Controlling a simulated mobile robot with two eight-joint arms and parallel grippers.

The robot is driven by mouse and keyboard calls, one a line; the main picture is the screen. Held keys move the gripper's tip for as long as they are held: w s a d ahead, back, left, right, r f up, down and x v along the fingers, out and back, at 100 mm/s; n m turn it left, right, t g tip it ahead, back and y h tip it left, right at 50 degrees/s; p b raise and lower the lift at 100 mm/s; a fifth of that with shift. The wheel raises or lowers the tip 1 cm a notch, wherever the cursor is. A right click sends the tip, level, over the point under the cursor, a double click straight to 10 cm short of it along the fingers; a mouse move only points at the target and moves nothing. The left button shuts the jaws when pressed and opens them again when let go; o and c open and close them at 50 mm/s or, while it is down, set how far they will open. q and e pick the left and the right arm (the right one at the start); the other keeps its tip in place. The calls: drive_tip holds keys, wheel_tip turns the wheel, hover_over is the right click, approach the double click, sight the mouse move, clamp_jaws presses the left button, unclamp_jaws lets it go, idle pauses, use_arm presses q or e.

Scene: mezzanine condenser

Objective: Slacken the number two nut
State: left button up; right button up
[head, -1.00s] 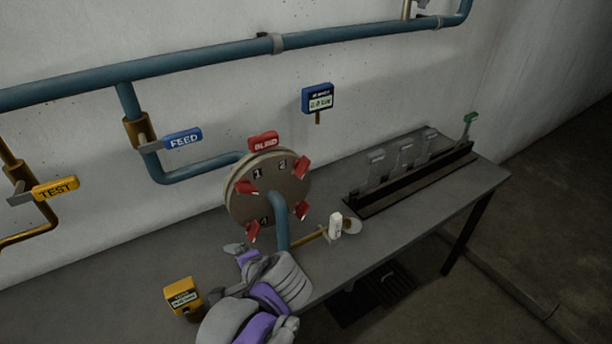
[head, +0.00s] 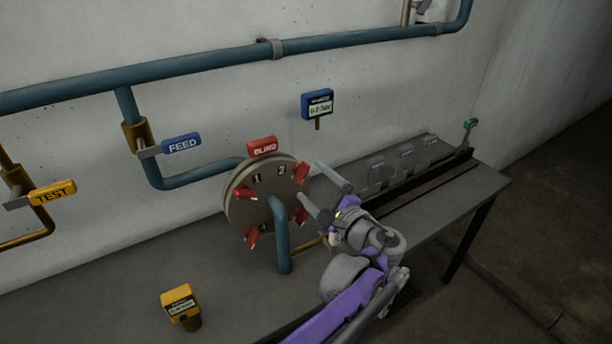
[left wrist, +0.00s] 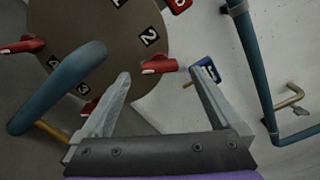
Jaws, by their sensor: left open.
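The round grey flange plate (head: 238,203) carries red nuts with arms beside black number labels. The number two nut (head: 302,169) is at its upper right, beside the label 2 (head: 282,170); the nut also shows in the left wrist view (left wrist: 158,66). My left gripper (head: 311,180) is open and empty, just right of this nut, with its fingers pointing toward the plate. In the left wrist view the nut appears between the two fingertips (left wrist: 160,73); no contact shows, and the depth gap is unclear. My right gripper is not in view.
A blue pipe (head: 281,240) rises in front of the plate. A red tag (head: 262,147) tops it. A blue display (head: 317,104) is on the wall. A yellow box (head: 180,303) stands on the bench (head: 110,290). A dark rack (head: 425,180) lies right.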

sight(305, 176)
use_arm(q)
drive_tip(key=shift+x, duration=1.8)
drive_tip(key=c, duration=1.4)
drive_tip(key=shift+o, duration=0.2)
